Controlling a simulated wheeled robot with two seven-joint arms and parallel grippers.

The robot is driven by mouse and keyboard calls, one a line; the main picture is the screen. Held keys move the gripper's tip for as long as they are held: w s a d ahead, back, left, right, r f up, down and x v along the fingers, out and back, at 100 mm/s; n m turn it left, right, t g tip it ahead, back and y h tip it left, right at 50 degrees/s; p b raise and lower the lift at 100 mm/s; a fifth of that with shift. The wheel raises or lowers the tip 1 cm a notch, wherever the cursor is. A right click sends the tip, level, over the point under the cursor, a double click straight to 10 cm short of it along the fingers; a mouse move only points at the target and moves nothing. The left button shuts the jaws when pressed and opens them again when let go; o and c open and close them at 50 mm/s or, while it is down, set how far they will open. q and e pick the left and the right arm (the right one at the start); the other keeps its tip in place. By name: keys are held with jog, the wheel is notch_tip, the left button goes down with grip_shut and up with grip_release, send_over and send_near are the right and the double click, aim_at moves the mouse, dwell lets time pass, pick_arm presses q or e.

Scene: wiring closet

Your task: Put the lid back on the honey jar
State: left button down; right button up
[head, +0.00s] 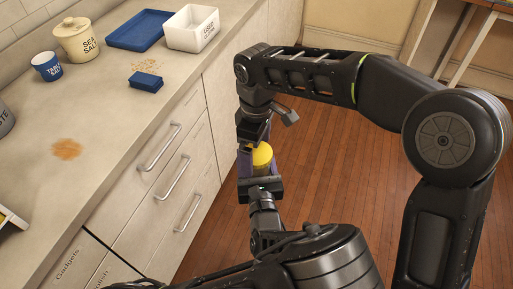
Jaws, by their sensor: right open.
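A yellow lid (262,154) sits on top of the honey jar (261,169), of which only a small amber part shows below it. I cannot tell whether the lid is fully seated. The jar is held in the air beside the counter, over the floor. My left gripper (259,178), coming up from the bottom, is shut on the jar; its fingers and the lid hide most of the jar. My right gripper (254,143) reaches down from above and is open, close to the lid; whether it touches the lid is unclear.
The counter (100,120) on the left holds a sea salt canister (77,40), a blue cup (47,66), a blue tray (140,30), a white bin (192,29), a blue sponge (146,81), crumbs and a brown stain (67,149). Drawer handles (160,147) stick out near my grippers.

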notch_tip(320, 180, up, 8)
jog(key=shift+f, duration=0.2)
dwell(0.4)
jog(key=shift+f, duration=0.1)
